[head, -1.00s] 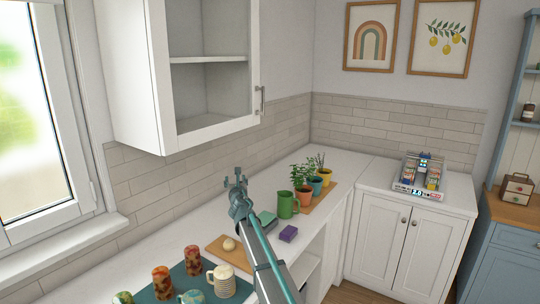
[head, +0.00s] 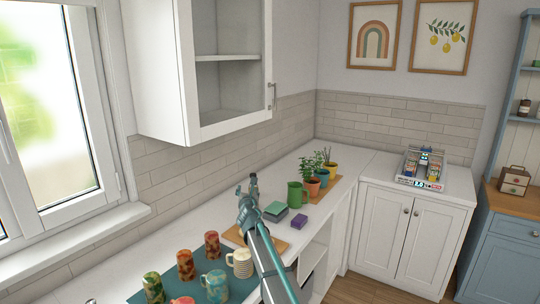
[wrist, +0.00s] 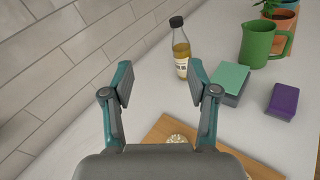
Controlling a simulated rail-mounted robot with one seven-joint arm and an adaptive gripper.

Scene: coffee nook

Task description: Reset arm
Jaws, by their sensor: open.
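My gripper (wrist: 160,85) is open and empty in the wrist view, with its two fingers spread wide above the counter. In the head view my gripper (head: 246,190) is above the counter near the wooden board, at the end of my teal and grey arm. A bottle (wrist: 181,50) with a dark cap and yellowish contents stands on the counter beyond the fingers, not between them. A wooden board (wrist: 158,133) lies below the gripper, with a pale round item (wrist: 181,139) on it, partly hidden by the gripper body.
A green box (wrist: 231,79), a purple block (wrist: 284,100) and a green mug (wrist: 264,45) stand right of the bottle. Potted plants (head: 312,184) stand farther back. Several mugs and cups stand on a teal mat (head: 188,271) at front.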

